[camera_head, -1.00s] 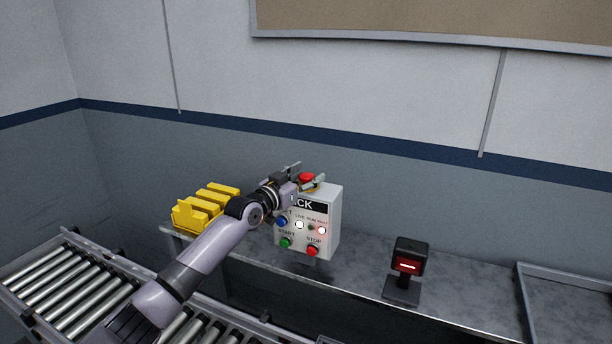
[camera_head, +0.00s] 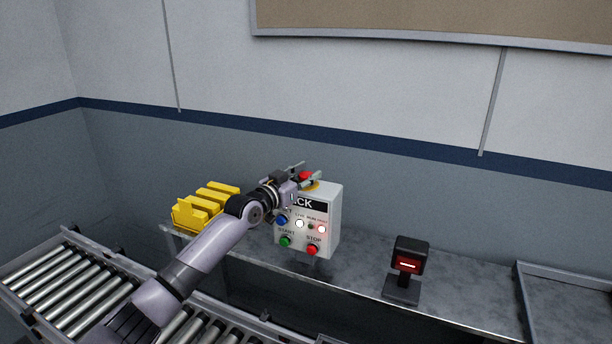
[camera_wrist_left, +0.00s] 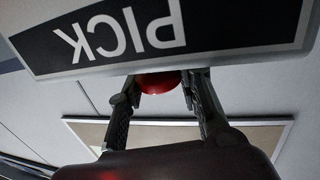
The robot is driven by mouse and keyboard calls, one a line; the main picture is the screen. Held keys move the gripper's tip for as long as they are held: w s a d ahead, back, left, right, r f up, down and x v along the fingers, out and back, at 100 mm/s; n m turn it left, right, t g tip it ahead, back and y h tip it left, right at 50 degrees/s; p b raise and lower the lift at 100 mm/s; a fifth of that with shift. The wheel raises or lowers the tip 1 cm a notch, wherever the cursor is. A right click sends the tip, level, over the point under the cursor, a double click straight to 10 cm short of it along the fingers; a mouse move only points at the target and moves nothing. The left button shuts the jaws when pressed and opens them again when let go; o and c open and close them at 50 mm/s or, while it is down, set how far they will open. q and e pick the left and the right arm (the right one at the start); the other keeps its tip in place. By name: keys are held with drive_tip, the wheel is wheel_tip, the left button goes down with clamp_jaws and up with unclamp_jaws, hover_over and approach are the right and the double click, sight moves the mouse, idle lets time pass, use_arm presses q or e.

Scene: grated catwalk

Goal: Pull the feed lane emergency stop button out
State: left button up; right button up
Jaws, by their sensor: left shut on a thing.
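A pale control box (camera_head: 324,222) stands on the bench against the wall. Its black label reads PICK in the left wrist view (camera_wrist_left: 165,38), upside down there; in the head view my gripper hides part of it. A red mushroom button (camera_head: 306,175) sits on the top of the box, above a yellow collar. My left gripper (camera_head: 310,174) is shut on this button, one finger on each side. In the left wrist view the red button (camera_wrist_left: 158,82) shows between the fingers, partly hidden by the box edge. My right gripper is not in view.
The box front has a blue button (camera_head: 282,221), a green button (camera_head: 285,241), a red stop button (camera_head: 313,250) and small lamps. Yellow bins (camera_head: 205,207) stand left, a scanner (camera_head: 408,262) right. A roller conveyor (camera_head: 75,283) runs in front. The bench between box and scanner is clear.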

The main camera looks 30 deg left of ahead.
use_arm(q)
drive_tip(key=shift+r, duration=0.9)
drive_tip(key=o, duration=1.2)
drive_tip(key=shift+f, duration=0.1)
drive_tip(key=shift+s, duration=0.1)
drive_tip(key=s, duration=0.4)
drive_tip(key=s+a, duration=0.1)
drive_tip(key=s, duration=0.2)
drive_tip(key=s+a, duration=0.1)
drive_tip(key=s, duration=0.3)
drive_tip(key=shift+s, duration=0.3)
